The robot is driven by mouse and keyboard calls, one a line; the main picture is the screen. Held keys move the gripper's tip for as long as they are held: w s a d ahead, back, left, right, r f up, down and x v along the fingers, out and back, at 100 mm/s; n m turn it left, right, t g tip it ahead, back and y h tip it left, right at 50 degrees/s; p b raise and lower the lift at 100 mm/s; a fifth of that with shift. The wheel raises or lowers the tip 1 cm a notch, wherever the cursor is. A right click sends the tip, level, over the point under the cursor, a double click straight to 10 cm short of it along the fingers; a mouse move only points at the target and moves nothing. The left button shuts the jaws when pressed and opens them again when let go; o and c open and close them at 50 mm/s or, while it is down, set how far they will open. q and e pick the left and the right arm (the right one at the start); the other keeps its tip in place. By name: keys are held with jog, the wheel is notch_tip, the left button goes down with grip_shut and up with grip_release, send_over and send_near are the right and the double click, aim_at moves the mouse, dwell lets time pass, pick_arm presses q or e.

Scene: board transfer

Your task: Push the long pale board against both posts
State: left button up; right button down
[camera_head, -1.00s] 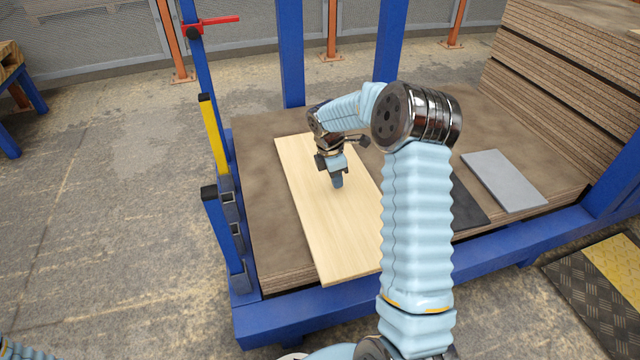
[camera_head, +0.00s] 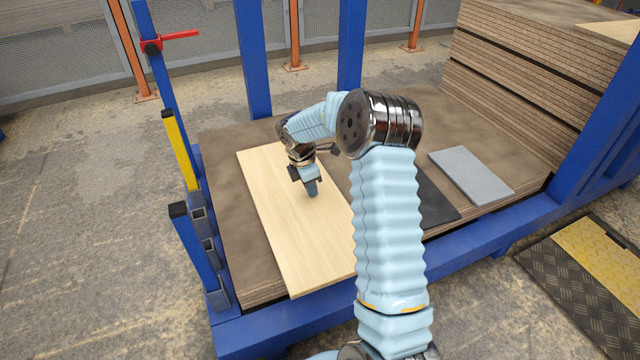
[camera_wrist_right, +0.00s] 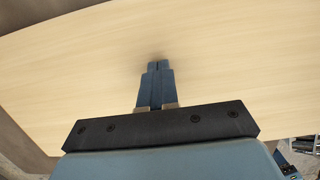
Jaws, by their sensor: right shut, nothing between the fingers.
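The long pale board (camera_head: 290,240) lies flat on the brown sheet stack, running from back left to front. Its front end reaches the stack's front edge. Two short posts stand along the stack's left side, one yellow (camera_head: 181,152) and one blue (camera_head: 195,250), both with black caps. A strip of brown sheet separates the board from them. My right gripper (camera_head: 312,192) is shut and empty, pointing down at the board's middle. In the right wrist view its closed fingers (camera_wrist_right: 156,75) are over the pale surface; I cannot tell whether they touch. My left gripper is not in view.
A dark panel (camera_head: 432,195) and a grey panel (camera_head: 470,175) lie right of the board. A tall sheet stack (camera_head: 530,80) stands at the back right. A blue upright with a red clamp (camera_head: 178,40) is at the back left. The blue frame (camera_head: 300,312) edges the front.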

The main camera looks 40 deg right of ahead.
aim_at(261, 212)
jog(key=w+a, duration=0.1)
jog(key=a, duration=0.3)
jog(key=w+a+p, duration=0.1)
jog(key=a, duration=0.4)
jog(key=w+a+p, duration=0.1)
jog(key=w+a, duration=0.1)
jog(key=a, duration=0.3)
jog(key=shift+f, duration=0.4)
jog(key=shift+a, duration=0.4)
jog(key=shift+w, duration=0.1)
jog(key=shift+r+p, duration=0.7)
jog(key=shift+p, duration=0.3)
jog(key=shift+a, duration=0.2)
jog(key=w+a, duration=0.1)
jog(key=a, duration=0.2)
jog(key=w+a, duration=0.1)
jog(key=a, duration=0.3)
jog(key=w+a+p, duration=0.1)
jog(key=a, duration=0.2)
jog(key=shift+w+a, duration=0.35)
jog(key=shift+w, duration=0.05)
jog(key=shift+r, duration=0.1)
